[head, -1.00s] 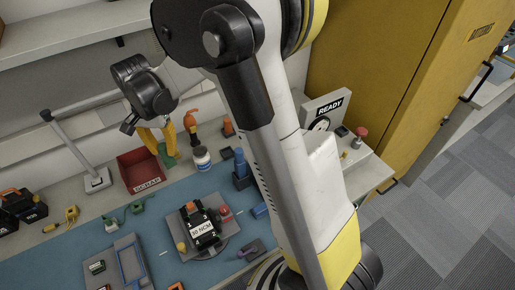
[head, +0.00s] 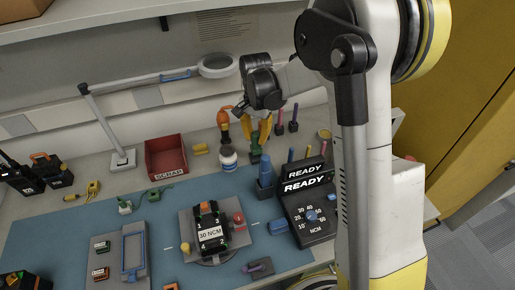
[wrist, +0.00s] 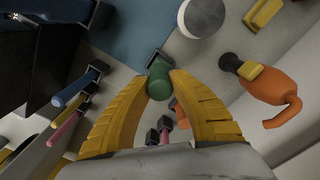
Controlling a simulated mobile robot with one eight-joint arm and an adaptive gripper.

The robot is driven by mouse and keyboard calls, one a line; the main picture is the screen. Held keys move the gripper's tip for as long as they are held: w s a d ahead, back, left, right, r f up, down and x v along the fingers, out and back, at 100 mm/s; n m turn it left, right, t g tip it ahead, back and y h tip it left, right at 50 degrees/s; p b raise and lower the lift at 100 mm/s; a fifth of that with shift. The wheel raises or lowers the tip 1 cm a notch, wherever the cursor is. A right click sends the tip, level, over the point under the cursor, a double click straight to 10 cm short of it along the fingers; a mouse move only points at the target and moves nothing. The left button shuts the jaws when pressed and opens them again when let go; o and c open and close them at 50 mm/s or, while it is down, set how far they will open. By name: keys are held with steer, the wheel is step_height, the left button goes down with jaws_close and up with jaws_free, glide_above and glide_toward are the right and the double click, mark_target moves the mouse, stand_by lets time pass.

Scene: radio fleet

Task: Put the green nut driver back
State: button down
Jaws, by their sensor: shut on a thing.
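The green nut driver (head: 255,147) is held between the yellow fingers of my gripper (head: 261,134), over the back of the bench. In the wrist view its round green end (wrist: 160,82) sits between the fingertips of my gripper (wrist: 161,80). A dark square holder block (wrist: 161,58) shows right by the green end there. I cannot tell whether the driver's lower end is in the block or above it.
The orange tool (head: 222,122) and white jar (head: 228,158) stand close left of my gripper. A blue holder (head: 265,176) is in front, other drivers (head: 279,121) behind right. The READY unit (head: 306,205) stands right; the red scrap bin (head: 166,157) left.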

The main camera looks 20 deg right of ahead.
mark_target(256, 145)
steer(key=shift+f+b, duration=0.6)
steer(key=shift+f, duration=1.25)
steer(key=shift+f, duration=0.1)
steer(key=c, duration=1.2)
jaws_free()
steer(key=shift+c, duration=0.2)
